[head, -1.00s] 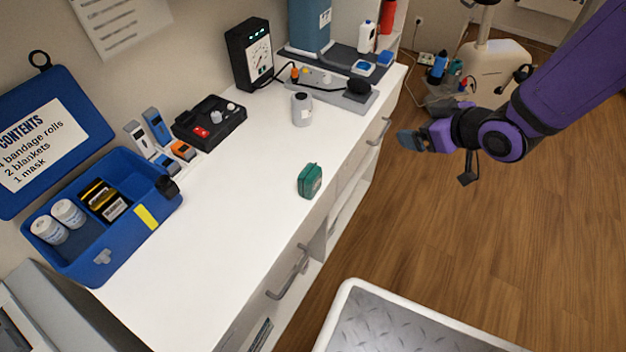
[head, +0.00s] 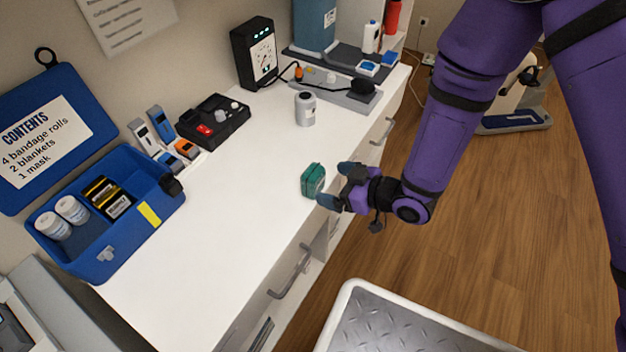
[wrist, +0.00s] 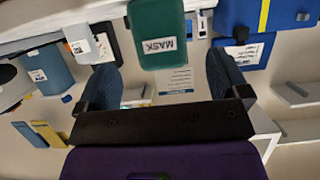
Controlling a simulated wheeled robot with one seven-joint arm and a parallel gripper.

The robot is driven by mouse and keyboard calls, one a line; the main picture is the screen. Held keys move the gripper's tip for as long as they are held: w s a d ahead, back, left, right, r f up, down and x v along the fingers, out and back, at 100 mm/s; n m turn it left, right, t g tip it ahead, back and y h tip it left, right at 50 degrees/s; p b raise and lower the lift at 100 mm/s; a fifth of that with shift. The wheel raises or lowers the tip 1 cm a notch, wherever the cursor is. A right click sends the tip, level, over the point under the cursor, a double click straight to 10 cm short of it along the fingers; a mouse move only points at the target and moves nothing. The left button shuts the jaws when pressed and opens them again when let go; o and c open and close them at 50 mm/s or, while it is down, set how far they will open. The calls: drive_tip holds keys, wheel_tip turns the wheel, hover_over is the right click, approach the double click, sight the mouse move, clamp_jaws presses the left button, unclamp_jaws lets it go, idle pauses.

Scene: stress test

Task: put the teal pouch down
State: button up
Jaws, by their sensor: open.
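The teal pouch (head: 312,181) stands on the white counter (head: 240,200) near its front edge. In the wrist view the pouch (wrist: 158,35) shows a white label reading MASK, and it lies ahead of and between the fingers. My gripper (head: 337,186) is open, right beside the pouch on its right side, with its fingers pointing at it. In the wrist view the two dark blue fingers (wrist: 165,80) are spread wide, with nothing held between them. I cannot tell whether a fingertip touches the pouch.
An open blue first-aid box (head: 110,215) stands at the left, its lid listing contents including 1 mask. A white-grey canister (head: 305,109) stands behind the pouch. The counter left of the pouch is clear.

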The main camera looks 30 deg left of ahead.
sight(321, 180)
drive_tip(key=shift+x, duration=3.2)
drive_tip(key=shift+r, duration=0.15)
drive_tip(key=c, duration=1.1)
drive_tip(key=shift+r, duration=0.15)
